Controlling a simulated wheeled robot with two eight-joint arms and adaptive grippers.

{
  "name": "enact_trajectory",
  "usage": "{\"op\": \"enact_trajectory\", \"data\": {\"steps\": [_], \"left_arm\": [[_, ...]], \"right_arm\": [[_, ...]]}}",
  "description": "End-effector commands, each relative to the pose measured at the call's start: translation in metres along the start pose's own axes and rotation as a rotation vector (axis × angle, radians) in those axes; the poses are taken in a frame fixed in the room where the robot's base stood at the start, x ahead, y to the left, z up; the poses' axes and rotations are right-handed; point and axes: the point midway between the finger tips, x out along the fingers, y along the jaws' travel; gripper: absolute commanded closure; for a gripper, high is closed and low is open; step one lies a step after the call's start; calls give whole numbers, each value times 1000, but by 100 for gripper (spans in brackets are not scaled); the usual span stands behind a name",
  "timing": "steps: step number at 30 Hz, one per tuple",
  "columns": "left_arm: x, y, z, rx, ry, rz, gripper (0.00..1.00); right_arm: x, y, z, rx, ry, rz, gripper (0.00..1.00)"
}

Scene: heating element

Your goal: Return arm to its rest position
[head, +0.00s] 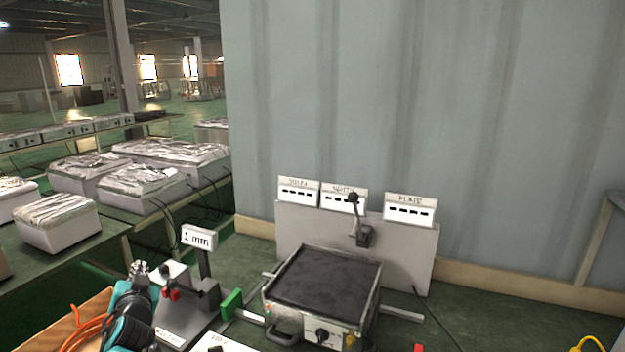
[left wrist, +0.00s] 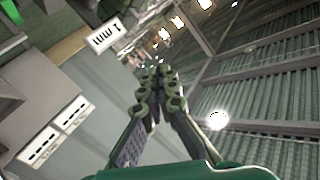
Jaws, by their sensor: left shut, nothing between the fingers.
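My left gripper (head: 138,269) is at the lower left of the head view, pointing up, beside the "1 mm" stand. In the left wrist view its two fingers (left wrist: 158,72) come together at the tips with nothing between them. The heating element (head: 326,278), a dark square plate in a metal frame with a front handle and a knob, sits on the green bench right of my arm, apart from the gripper. My right gripper is in neither view.
The "1 mm" sign (head: 199,237) stands on a grey base with a red-tipped lever. Behind the plate is a white panel (head: 410,245) with labelled displays and a black lever (head: 358,220). Orange cable (head: 88,328) lies near my arm. Foil-covered boxes (head: 140,187) stand on benches at left.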

Motion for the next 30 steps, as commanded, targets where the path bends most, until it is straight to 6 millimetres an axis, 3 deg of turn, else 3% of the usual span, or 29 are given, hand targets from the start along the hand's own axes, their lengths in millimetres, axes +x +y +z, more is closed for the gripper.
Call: {"op": "enact_trajectory", "data": {"steps": [1,5,9,15,18,21,30], "left_arm": [[-27,14,7,-39,-56,25,100],[-97,56,44,-131,-241,120,100],[-179,111,92,-193,-438,283,100],[-270,170,140,-219,-626,500,100],[-294,184,151,-220,-672,564,100],[-306,190,156,-220,-692,594,100],[-306,190,156,-220,-692,594,100]], "right_arm": [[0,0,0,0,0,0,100],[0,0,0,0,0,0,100],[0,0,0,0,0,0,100],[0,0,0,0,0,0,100],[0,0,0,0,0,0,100],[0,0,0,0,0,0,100],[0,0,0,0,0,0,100]]}}
